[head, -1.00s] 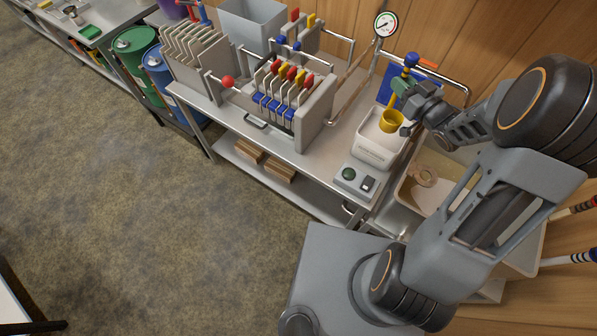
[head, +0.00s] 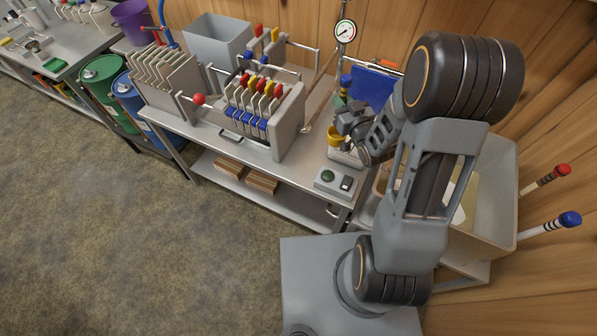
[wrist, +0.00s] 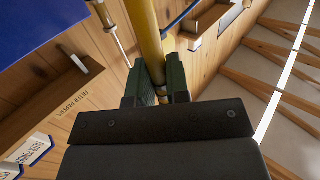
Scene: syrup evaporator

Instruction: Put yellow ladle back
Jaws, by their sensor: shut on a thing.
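The yellow ladle's cup (head: 334,141) hangs below my gripper (head: 343,108) in the head view, over a pale box (head: 345,159) that my arm mostly hides. In the wrist view, the yellow handle (wrist: 147,32) runs up between the dark green finger pads of my gripper (wrist: 154,78). My gripper is shut on this handle. The head view cannot show whether the cup touches the box. A blue piece (head: 346,81) shows just above my gripper.
A blue panel (head: 372,86) stands behind the gripper against the wooden wall. A gauge (head: 344,32) on a pipe rises to its left. A filter press (head: 262,110) and a switch box (head: 338,181) share the table. A large pale bin (head: 505,205) stands right.

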